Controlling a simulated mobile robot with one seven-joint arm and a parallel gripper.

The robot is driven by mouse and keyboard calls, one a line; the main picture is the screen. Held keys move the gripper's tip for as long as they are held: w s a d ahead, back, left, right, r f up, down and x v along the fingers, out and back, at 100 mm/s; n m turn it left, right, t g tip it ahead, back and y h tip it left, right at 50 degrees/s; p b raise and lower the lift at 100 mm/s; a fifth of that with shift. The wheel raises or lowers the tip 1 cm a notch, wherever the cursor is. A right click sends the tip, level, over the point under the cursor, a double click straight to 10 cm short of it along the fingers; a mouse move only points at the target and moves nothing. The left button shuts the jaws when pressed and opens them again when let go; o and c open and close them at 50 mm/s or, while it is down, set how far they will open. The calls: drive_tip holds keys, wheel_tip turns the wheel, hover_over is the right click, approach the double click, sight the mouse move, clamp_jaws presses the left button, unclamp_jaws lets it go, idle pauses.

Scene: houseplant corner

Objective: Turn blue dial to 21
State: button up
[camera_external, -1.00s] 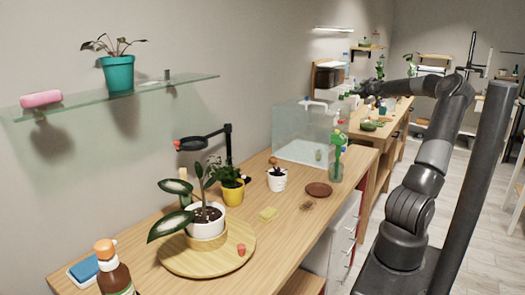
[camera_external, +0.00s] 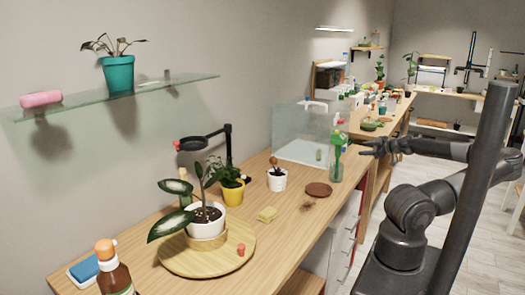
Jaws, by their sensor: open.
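I cannot make out a blue dial in this view. My gripper (camera_external: 366,148) is dark grey and points left, at the end of the outstretched arm. It is open, and I see nothing held in it. In the picture it appears just right of the green bottle (camera_external: 337,160) and the glass tank (camera_external: 303,133), near the bench's right edge; its true distance from them is hard to judge.
A glass shelf (camera_external: 145,90) hangs above.

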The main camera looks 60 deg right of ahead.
sight(343, 150)
drive_tip(key=x, duration=1)
drive_tip(key=shift+w, duration=0.15)
drive_tip(key=c, duration=1)
